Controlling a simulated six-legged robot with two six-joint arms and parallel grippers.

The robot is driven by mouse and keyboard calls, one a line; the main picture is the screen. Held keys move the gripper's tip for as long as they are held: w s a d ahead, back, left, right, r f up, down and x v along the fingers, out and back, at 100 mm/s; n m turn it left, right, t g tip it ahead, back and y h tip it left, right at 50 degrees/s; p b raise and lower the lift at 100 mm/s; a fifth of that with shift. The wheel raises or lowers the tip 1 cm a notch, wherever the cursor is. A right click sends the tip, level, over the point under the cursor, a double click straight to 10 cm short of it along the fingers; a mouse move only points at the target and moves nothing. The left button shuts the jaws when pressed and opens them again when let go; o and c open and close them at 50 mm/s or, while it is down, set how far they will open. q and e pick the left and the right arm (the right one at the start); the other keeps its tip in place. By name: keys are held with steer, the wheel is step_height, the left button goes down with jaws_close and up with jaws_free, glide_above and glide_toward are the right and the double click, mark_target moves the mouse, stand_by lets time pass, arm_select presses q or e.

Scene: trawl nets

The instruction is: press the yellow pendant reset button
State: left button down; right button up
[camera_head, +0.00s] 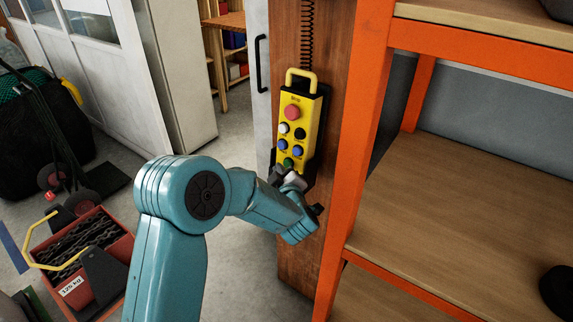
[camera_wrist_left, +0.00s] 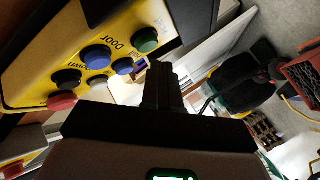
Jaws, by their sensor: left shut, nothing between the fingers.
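The yellow pendant (camera_head: 297,113) hangs upright on a wooden post. It bears a red button (camera_head: 292,112) at the top, white, black and two blue buttons below, and a green button (camera_head: 288,162) near the bottom. No label reading "reset" is legible. My left gripper (camera_head: 285,174) is shut and empty at the pendant's lower end, just below the green button. In the left wrist view the pendant (camera_wrist_left: 40,50) fills the upper left, with the green button (camera_wrist_left: 146,40) close to my shut fingers (camera_wrist_left: 161,70). I cannot tell whether they touch. My right gripper is not in view.
A coiled cord (camera_head: 307,35) runs above the pendant. An orange-framed shelf (camera_head: 362,130) with wooden boards stands close on the right. A white cabinet door with a black handle (camera_head: 261,63) is behind left. A red crate of chain (camera_head: 110,240) sits on the floor lower left.

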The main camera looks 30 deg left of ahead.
arm_select(q)
steer(key=shift+w, duration=0.1)
stand_by(0.3)
steer(key=shift+w+f, duration=0.1)
steer(key=shift+w, duration=0.25)
steer(key=shift+w+b, duration=0.35)
steer(key=shift+w, duration=0.05)
stand_by(0.6)
steer(key=shift+s, duration=0.15)
steer(key=shift+s+b, duration=0.3)
steer(key=shift+s, duration=0.45)
